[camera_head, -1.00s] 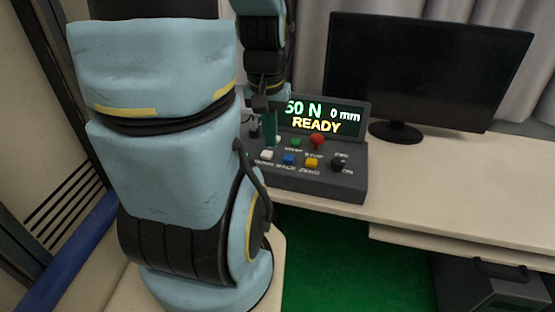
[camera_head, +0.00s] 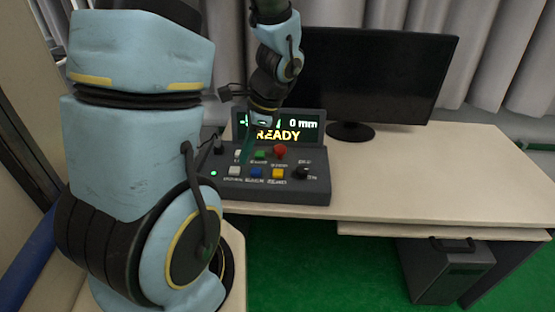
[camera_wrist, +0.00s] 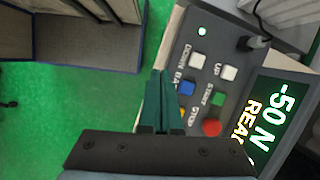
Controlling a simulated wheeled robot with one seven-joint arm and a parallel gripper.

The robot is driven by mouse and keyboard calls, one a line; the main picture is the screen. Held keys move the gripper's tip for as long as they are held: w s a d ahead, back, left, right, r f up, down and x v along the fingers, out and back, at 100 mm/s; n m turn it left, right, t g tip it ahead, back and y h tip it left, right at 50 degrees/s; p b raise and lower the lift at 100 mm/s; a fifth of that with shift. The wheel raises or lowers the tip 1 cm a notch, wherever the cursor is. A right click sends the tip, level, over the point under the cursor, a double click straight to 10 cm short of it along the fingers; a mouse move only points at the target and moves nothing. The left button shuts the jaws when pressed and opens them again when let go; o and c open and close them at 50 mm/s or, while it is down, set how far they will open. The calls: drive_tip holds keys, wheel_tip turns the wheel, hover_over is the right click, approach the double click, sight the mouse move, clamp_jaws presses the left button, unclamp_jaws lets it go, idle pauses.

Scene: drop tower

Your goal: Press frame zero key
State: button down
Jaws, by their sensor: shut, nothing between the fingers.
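The dark grey control box (camera_head: 304,192) stands on the desk with several keys. The front row has a white key (camera_head: 234,171), a blue key (camera_head: 256,173) and a yellow key (camera_head: 278,174). The key labels are too small or partly hidden, so I cannot tell which is frame zero. In the wrist view the blue key (camera_wrist: 187,88) sits right of my fingertips and the yellow key (camera_wrist: 182,111) is mostly hidden by them. My gripper (camera_wrist: 159,75) is shut and empty, its green fingers over the box. I cannot tell whether they touch it.
A red mushroom button (camera_head: 280,151) and a green key (camera_head: 260,155) are behind the front row; a black knob (camera_head: 302,173) is at right. The display (camera_head: 277,134) reads READY and 0 mm. A monitor (camera_head: 375,80) stands behind; the desk (camera_head: 420,185) to the right is clear.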

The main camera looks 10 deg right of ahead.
drive_tip(key=w+d+r+m+t+y+p, duration=0.1)
drive_tip(key=w+d+m+t+y+p, duration=0.2)
drive_tip(key=m, duration=0.6)
drive_tip(key=m+t+p, duration=0.1)
drive_tip(key=m+t, duration=0.1)
drive_tip(key=m, duration=0.6)
hover_over(281, 174)
drive_tip(key=shift+f, duration=0.2)
wheel_tip(281, 174, down, 7)
drive_tip(key=b, duration=0.6)
drive_tip(key=shift+r, duration=0.1)
drive_tip(key=shift+f+b, duration=0.6)
drive_tip(key=shift+f, duration=0.25)
drive_tip(key=shift+f, duration=0.1)
drive_tip(key=shift+f, duration=0.3)
